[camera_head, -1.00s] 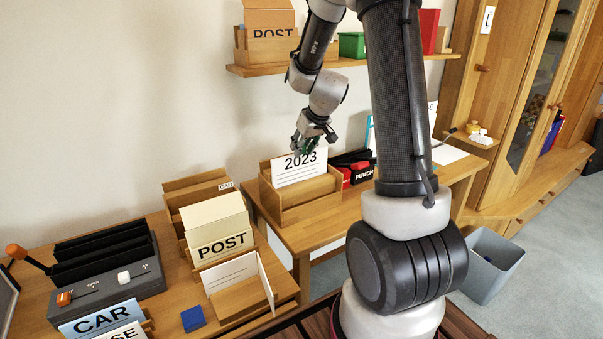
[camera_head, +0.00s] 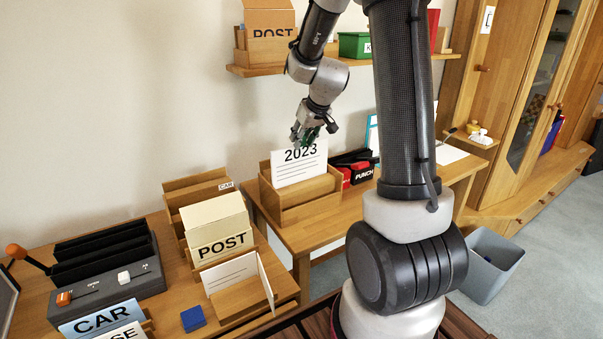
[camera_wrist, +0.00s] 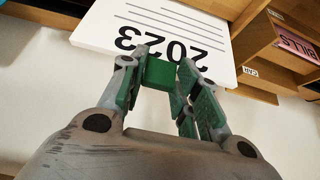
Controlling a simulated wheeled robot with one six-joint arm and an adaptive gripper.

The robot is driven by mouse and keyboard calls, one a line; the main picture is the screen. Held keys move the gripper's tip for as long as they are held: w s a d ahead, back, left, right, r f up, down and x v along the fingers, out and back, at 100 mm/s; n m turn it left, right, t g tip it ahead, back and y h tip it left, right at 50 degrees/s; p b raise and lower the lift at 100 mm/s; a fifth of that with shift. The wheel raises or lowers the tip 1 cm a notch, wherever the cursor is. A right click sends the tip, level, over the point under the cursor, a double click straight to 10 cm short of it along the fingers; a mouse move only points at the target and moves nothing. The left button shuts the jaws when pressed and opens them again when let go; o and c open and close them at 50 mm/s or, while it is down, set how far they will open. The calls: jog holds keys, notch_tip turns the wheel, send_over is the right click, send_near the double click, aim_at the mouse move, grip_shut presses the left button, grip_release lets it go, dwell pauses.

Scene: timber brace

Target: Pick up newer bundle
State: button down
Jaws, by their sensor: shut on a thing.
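The white bundle marked 2023 (camera_head: 300,164) stands upright in the wooden holder (camera_head: 312,212) on the right-hand desk, in the head view. In the wrist view the same bundle (camera_wrist: 165,28) appears upside down just past my fingers. My gripper (camera_head: 308,137) is at the bundle's top edge, pointing down. In the wrist view my gripper (camera_wrist: 168,78) has its green-padded fingers closed at that edge. My fingers hide part of the edge and the top of the lettering.
Black and red hole punches (camera_head: 362,172) lie just right of the holder. A shelf (camera_head: 300,64) with boxes hangs above, near my arm.

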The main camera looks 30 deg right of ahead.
notch_tip(320, 180, up, 8)
dwell(1.0)
dwell(0.5)
